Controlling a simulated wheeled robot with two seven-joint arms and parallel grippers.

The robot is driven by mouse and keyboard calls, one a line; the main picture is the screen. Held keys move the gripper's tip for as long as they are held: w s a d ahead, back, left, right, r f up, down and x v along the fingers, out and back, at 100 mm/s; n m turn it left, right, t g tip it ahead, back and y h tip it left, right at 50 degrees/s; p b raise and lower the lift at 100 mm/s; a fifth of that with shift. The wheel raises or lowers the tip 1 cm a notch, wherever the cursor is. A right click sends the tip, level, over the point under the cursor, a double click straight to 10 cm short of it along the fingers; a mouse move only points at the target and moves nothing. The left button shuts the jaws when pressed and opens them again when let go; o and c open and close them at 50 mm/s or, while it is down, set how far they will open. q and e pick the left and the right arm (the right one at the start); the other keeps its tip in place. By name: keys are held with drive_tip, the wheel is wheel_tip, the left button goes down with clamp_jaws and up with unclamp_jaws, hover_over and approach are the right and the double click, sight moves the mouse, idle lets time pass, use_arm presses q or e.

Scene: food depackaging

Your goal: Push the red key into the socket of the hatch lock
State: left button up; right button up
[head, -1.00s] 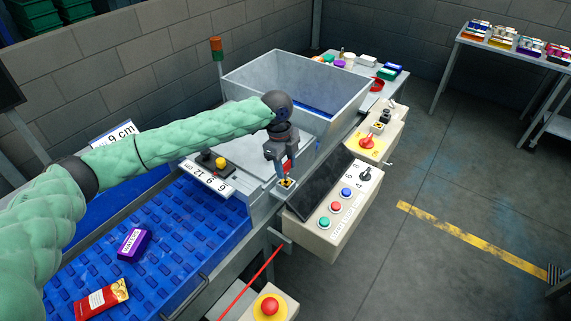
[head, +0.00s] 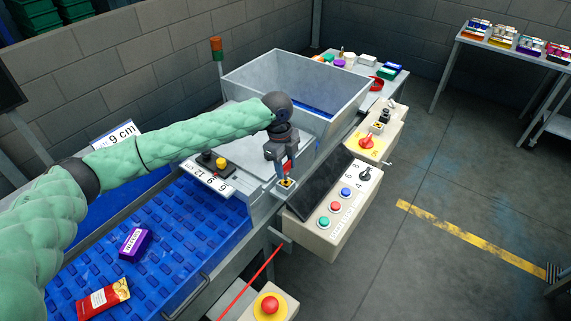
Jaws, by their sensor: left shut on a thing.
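My left gripper (head: 284,168) points down over the hatch lock (head: 287,184), a small block with a yellow-and-dark top at the front corner of the grey hatch housing. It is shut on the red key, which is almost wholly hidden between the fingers. The fingertips are right at the lock's top. I cannot tell how deep the key sits in the socket. My right gripper is not in view.
The grey hopper (head: 335,90) stands behind the gripper. A dark screen (head: 318,185) and a button panel (head: 325,228) lie close on the right. The blue conveyor (head: 165,262) at the left carries a purple box (head: 134,243) and a red packet (head: 103,298).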

sight(286, 173)
use_arm(q)
drive_tip(key=shift+p, duration=0.4)
idle(0.6)
drive_tip(key=shift+f+b, duration=0.5)
drive_tip(key=shift+f, duration=1.55)
idle(0.4)
drive_tip(key=o, duration=1.1)
drive_tip(key=shift+c, duration=0.2)
